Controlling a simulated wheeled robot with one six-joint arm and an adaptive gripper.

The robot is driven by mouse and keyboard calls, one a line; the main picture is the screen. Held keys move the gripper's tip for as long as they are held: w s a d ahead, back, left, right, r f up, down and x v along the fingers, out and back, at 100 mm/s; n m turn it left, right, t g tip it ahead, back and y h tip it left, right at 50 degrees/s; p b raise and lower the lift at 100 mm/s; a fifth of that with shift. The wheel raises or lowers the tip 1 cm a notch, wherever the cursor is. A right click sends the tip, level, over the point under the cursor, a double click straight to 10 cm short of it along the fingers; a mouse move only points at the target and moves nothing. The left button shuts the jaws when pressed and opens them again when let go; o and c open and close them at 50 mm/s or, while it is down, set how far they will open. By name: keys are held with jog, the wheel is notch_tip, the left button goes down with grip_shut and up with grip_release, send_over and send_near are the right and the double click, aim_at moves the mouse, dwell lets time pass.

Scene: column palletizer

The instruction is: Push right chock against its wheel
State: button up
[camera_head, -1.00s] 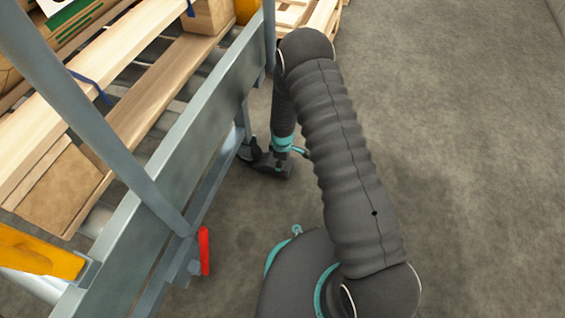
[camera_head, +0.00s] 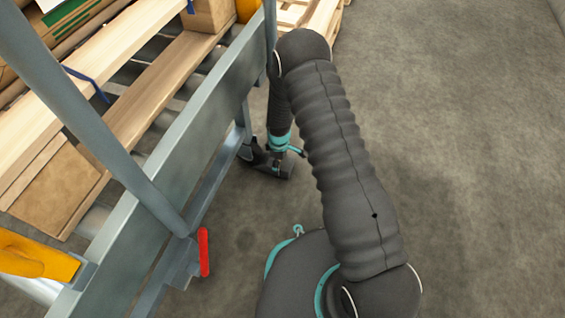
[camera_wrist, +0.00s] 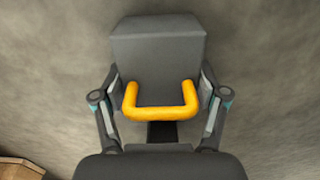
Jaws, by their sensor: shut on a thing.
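The chock (camera_wrist: 158,50) is a dark grey block with an orange bar handle (camera_wrist: 160,113), seen close up in the wrist view. My gripper (camera_wrist: 160,105) is shut on the handle, one finger at each side. In the head view my gripper (camera_head: 278,158) is low near the floor, beside the grey frame's far leg, with the dark chock (camera_head: 282,171) at its tip. A dark rounded shape (camera_head: 246,151) at the foot of that leg looks like the wheel, mostly hidden. I cannot tell whether the chock touches it.
The grey metal frame (camera_head: 190,140) with rollers carries wooden planks and boxes along the left. A red pedal-like part (camera_head: 204,252) sticks out at its near foot. A wooden pallet (camera_head: 315,25) stands at the back. The concrete floor on the right is clear.

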aim_at(271, 159)
jog(key=shift+w+a+r, duration=0.25)
jog(key=shift+w+a, duration=0.3)
jog(key=shift+a, duration=0.4)
jog(key=shift+w+a+b, duration=0.25)
jog(key=shift+a+b, duration=0.1)
jog(key=shift+a, duration=0.1)
jog(key=o, duration=1.5)
jog(key=shift+s+a, duration=0.15)
jog(key=shift+d, duration=0.45)
notch_tip(271, 159, up, 7)
jog(key=shift+r, duration=0.2)
